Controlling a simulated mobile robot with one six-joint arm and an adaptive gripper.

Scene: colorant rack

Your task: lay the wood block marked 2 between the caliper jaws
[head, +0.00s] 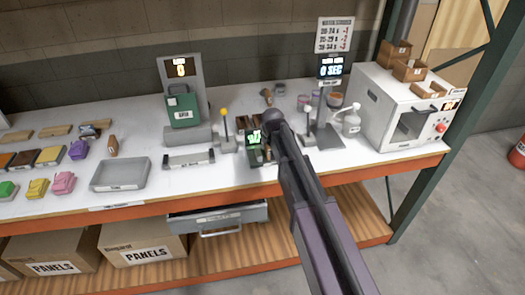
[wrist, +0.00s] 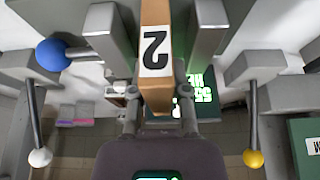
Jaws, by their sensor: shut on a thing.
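The wood block marked 2 (wrist: 155,85) shows its white label in the middle of the wrist view. My gripper (wrist: 157,98) is shut on it, with a grey finger on each side of its near end. Two grey upright pieces flank the block, on the left (wrist: 110,30) and on the right (wrist: 207,35); they look like the caliper jaws. I cannot tell whether the block touches them or rests on anything. A green lit display (wrist: 200,90) sits beside the block. In the head view the caliper (head: 254,148) is partly hidden by my arm, and the block cannot be made out.
A yellow-knobbed lever (head: 225,125) stands left of the caliper. In the wrist view, blue (wrist: 52,53), white (wrist: 40,157) and yellow (wrist: 253,158) knobs stand close around. A grey tray (head: 120,175) lies left, a white oven (head: 405,110) right. An open drawer (head: 218,220) is below.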

